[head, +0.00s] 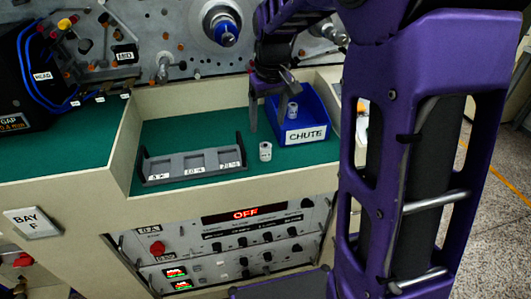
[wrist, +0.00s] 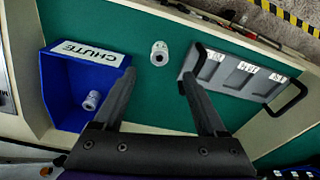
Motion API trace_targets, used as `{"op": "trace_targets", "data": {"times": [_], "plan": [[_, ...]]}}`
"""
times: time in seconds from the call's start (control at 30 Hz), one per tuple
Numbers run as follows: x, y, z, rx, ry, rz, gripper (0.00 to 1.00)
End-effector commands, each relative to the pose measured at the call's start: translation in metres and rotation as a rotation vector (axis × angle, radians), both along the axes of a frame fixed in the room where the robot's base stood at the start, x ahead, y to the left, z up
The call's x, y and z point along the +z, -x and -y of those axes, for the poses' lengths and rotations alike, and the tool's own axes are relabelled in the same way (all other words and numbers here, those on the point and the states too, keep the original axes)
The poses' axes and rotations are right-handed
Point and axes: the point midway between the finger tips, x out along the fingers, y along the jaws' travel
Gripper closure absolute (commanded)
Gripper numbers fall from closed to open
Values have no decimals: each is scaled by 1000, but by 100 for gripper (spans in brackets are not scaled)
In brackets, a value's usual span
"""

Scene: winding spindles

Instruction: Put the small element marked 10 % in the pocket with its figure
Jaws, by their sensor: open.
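A small white cylindrical element (head: 265,151) stands on the green surface between the chute bin and the grey tray; it also shows in the wrist view (wrist: 159,53). A second similar element (head: 292,110) is inside the blue bin marked CHUTE (head: 323,125), also in the wrist view (wrist: 92,100). The marks on both elements are too small to read. The grey tray (head: 152,161) has three empty-looking pockets with white labels; the middle label seems to read 10 %. My gripper (head: 267,126) is open and empty, above the surface behind the loose element; its fingers (wrist: 159,76) show apart in the wrist view.
The tray has an upright dark handle (head: 239,144) at each end. A cream ledge (head: 122,150) borders the green surface at front and left. A machine panel with spindles (head: 226,36) stands behind. Free green surface lies behind the tray.

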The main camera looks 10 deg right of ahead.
Motion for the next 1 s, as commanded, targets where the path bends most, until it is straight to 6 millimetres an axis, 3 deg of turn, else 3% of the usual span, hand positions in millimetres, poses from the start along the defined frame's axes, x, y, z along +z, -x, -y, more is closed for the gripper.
{"op": "trace_targets", "data": {"times": [0.03, 0.13, 0.47, 0.7, 1.0], "plan": [[-14, 0, -1, 0, 0, -5, 26], [-31, -3, -1, 0, 0, -4, 26], [-59, -7, -1, -1, 0, -2, 26], [-94, -12, -2, -1, -1, -3, 26], [-100, -14, -2, -1, 0, 0, 26]]}}
